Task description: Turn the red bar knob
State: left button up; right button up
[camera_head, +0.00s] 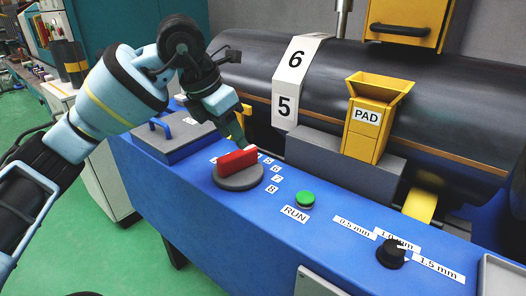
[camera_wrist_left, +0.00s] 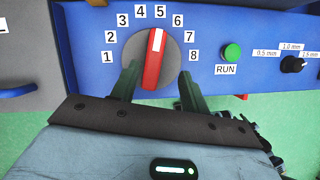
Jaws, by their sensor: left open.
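The red bar knob (camera_head: 238,161) sits on a round grey dial on the blue panel. In the left wrist view the red bar (camera_wrist_left: 154,62) stands nearly upright with its white tip at the top, pointing at about the 5 of the number ring 1 to 8. My left gripper (camera_head: 240,142) is at the knob, coming from above and behind it. In the left wrist view its two dark fingers (camera_wrist_left: 159,72) are apart, one on each side of the bar's lower part, with gaps showing. I cannot tell how far above the dial they are. My right gripper is out of view.
A green RUN button (camera_head: 305,199) and a small black thickness knob (camera_head: 391,253) lie right of the dial. A grey lid with a blue handle (camera_head: 172,136) is to the left. Behind stand a yellow PAD hopper (camera_head: 375,118) and a large dark roller (camera_head: 240,72).

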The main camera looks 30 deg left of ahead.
aim_at(242, 152)
pick_arm(q)
jog(key=shift+w+a, duration=0.35)
jog(key=shift+w, duration=0.2)
jog(key=shift+r, duration=0.15)
jog(key=shift+s+r, duration=0.1)
jog(key=shift+s, duration=0.25)
jog(key=shift+w+f, duration=0.1)
jog(key=shift+f, duration=0.55)
jog(key=b+x, duration=0.1)
jog(key=x, duration=0.4)
jog(key=shift+w, duration=0.1)
jog(key=shift+w+d+f+b, duration=0.1)
jog(key=shift+w+f+b, duration=0.2)
jog(key=shift+f, duration=0.35)
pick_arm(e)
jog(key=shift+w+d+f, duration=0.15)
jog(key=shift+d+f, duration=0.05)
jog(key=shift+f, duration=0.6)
pick_arm(q)
jog(key=shift+c, duration=0.2)
